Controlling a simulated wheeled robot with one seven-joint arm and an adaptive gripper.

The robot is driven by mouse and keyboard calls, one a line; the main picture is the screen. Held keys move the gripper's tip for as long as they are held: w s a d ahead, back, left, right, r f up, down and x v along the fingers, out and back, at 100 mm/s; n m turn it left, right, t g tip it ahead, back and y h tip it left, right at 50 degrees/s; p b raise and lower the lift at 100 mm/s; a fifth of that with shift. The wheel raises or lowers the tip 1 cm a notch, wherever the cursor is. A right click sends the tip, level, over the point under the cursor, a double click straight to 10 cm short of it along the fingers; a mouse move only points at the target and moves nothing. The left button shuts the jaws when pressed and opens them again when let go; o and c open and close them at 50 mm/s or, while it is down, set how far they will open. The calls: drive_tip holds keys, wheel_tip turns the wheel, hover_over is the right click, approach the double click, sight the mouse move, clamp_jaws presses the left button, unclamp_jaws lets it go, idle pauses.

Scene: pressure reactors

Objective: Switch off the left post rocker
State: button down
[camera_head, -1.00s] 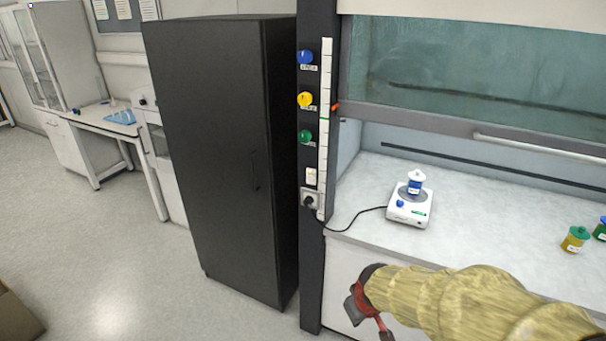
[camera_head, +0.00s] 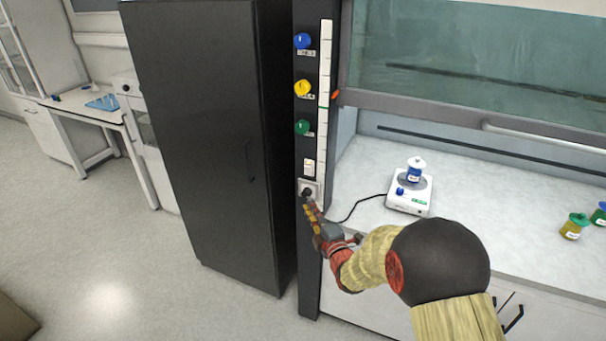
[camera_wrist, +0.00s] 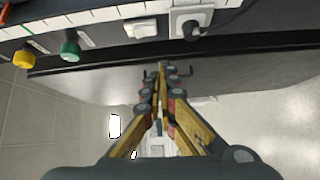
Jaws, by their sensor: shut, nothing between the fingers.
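The left post (camera_head: 312,90) of the fume hood is dark and upright. Its small white rocker switch (camera_head: 309,168) sits below the green knob and just above the socket; it also shows at the top of the wrist view (camera_wrist: 140,28). I cannot tell which side of the rocker is pressed. My gripper (camera_head: 308,203) is shut and empty, its fingertips just below the socket in the head view. In the wrist view the closed fingertips (camera_wrist: 162,68) point toward the post, below and slightly right of the rocker, apart from it in the picture.
A socket with a black plug (camera_head: 308,190) is directly below the rocker, its cable running to a white stirrer (camera_head: 409,195) with a jar. Blue (camera_head: 303,41), yellow (camera_head: 303,88) and green (camera_head: 302,127) knobs are above. A black cabinet (camera_head: 200,140) stands left.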

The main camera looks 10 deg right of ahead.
drive_tip(key=shift+s+a+r+n+t, duration=0.1)
drive_tip(key=shift+r+n+t, duration=0.15)
drive_tip(key=shift+r+n, duration=0.3)
drive_tip(key=shift+s+a+r+n+t, duration=0.1)
drive_tip(key=shift+r+n+t, duration=0.2)
drive_tip(key=shift+r, duration=0.3)
drive_tip(key=b, duration=0.1)
approach(308, 171)
drive_tip(key=w+a+r, duration=0.1)
drive_tip(key=w+a, duration=0.2)
drive_tip(key=a, duration=0.3)
drive_tip(key=shift+w+d+r+b, duration=0.25)
drive_tip(key=shift+w+d, duration=0.4)
drive_tip(key=shift+w, duration=0.2)
drive_tip(key=shift+w+d+r+b, duration=0.25)
drive_tip(key=shift+w+d, duration=0.4)
drive_tip(key=shift+w, duration=0.2)
